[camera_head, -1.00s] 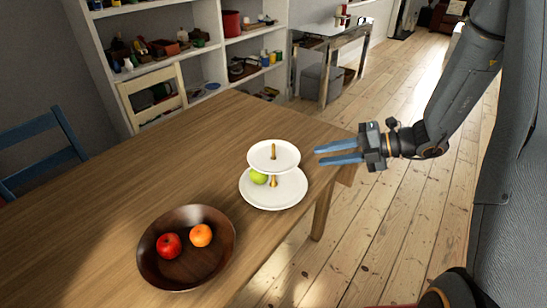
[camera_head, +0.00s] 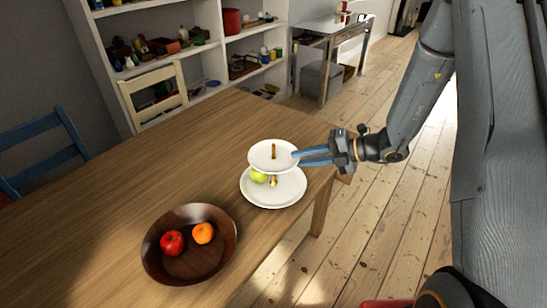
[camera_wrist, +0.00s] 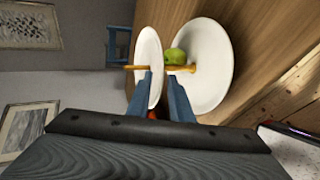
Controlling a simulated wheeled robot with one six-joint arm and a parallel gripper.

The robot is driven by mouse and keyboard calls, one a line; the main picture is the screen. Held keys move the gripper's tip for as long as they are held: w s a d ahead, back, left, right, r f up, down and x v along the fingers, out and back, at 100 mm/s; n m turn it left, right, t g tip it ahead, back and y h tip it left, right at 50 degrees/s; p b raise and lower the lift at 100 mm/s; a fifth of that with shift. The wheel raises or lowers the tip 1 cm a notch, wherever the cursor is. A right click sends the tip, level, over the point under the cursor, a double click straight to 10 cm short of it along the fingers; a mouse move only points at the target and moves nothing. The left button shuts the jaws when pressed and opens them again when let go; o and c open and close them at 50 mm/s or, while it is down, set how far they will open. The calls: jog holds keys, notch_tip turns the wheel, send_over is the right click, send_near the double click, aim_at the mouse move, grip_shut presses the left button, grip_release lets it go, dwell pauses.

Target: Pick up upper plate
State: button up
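A two-tier white stand is on the wooden table. Its upper plate (camera_head: 262,160) has a brown stem handle rising through the middle and is empty; it also shows in the wrist view (camera_wrist: 147,50). The lower plate (camera_head: 285,194) holds a green apple (camera_head: 258,176), partly hidden under the upper plate. My gripper (camera_head: 297,158) has blue fingers and is open at the upper plate's right rim. One finger appears at or above rim height, the other below it. In the wrist view the fingers (camera_wrist: 160,78) are apart; I cannot tell whether they touch the plate.
A dark wooden bowl (camera_head: 160,264) with a red apple (camera_head: 172,243) and an orange (camera_head: 203,233) is nearer on the table (camera_head: 110,200). Chairs stand along the far side. The table's right edge lies beneath my gripper. Floor to the right is clear.

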grip_shut()
jog(key=shift+r, duration=0.15)
